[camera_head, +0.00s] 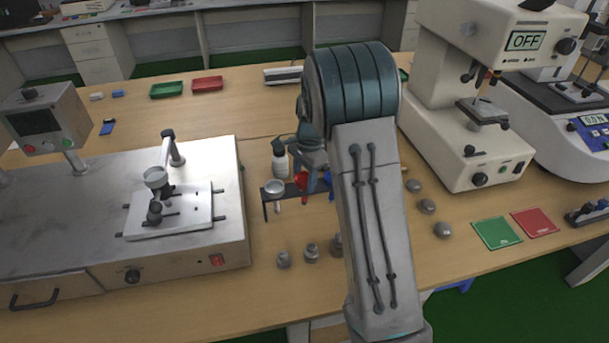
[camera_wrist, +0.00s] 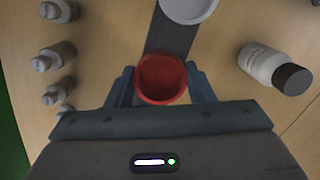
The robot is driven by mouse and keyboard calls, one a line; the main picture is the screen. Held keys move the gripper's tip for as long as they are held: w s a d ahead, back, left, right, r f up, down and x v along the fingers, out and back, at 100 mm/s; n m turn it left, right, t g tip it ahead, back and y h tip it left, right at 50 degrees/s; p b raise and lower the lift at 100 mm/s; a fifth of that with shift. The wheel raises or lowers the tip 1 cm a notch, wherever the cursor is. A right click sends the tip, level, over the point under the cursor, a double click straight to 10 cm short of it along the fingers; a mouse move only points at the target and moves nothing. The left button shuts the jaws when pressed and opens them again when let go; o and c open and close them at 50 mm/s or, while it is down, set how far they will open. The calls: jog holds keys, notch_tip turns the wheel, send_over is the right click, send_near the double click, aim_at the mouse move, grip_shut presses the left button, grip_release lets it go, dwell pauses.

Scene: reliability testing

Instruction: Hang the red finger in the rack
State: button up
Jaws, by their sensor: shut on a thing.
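The red finger (camera_wrist: 162,78), a round cup-like piece, sits between the two fingers of my gripper (camera_wrist: 160,86) in the wrist view. My gripper is shut on it. The red finger also shows in the head view (camera_head: 301,180), partly hidden by my gripper. The dark rack (camera_wrist: 171,38) runs beneath and ahead of the red finger in the wrist view. In the head view the rack (camera_head: 266,194) stands on the table, its right part hidden behind my arm. I cannot tell whether the red finger rests in the rack or hangs just above it.
A white cup-like piece (camera_head: 275,186) hangs in the rack's left end. Something blue (camera_head: 328,184) shows partly behind my gripper. A white bottle with a dark cap (camera_head: 280,160) stands behind the rack. Several grey weights (camera_head: 311,253) stand in front. A steel machine (camera_head: 225,200) is at left.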

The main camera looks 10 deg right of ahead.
jog(key=shift+f, duration=0.1)
dwell(0.3)
jog(key=o, duration=1.7)
jog(key=shift+c, duration=0.2)
jog(key=shift+w+d+r+p, duration=0.1)
jog(key=shift+d+r+p, duration=0.1)
jog(key=shift+r+p, duration=1.35)
jog(key=shift+w+d+r+p, duration=0.1)
jog(key=shift+d+r+p, duration=0.1)
jog(key=shift+r+p, duration=1.35)
jog(key=shift+r+b, duration=0.4)
